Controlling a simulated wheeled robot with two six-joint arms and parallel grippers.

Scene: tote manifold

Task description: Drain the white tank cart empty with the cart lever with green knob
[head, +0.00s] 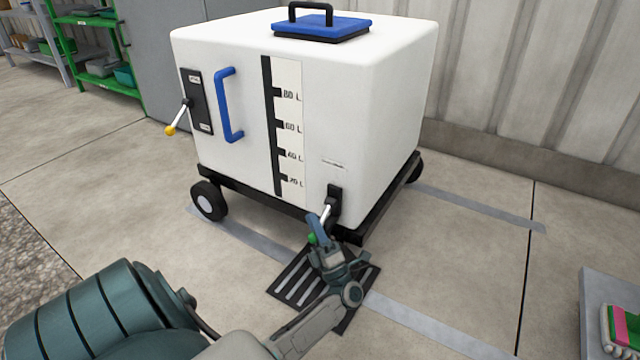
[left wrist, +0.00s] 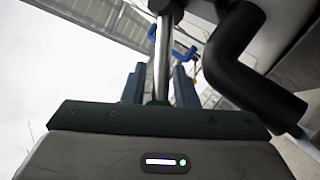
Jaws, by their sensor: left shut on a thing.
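The white tank cart (head: 225,165) stands on a black wheeled frame in the middle of the head view. The cart lever's green knob (head: 312,239) shows at my left gripper (head: 318,226), low at the cart's front right corner. The lever's metal rod (head: 325,213) runs up from the gripper to a black fitting (head: 334,195). My left gripper is shut on the lever. In the left wrist view the rod (left wrist: 163,60) runs between the fingers, beside a black bent spout (left wrist: 240,60). My right gripper is not in view.
A floor drain grate (head: 290,285) lies below the lever. A yellow-knobbed lever (head: 171,129) and a blue handle (head: 226,105) are on the cart's front. A grey surface with coloured items (head: 622,330) is at the lower right. Green shelving (head: 98,75) stands at the back left.

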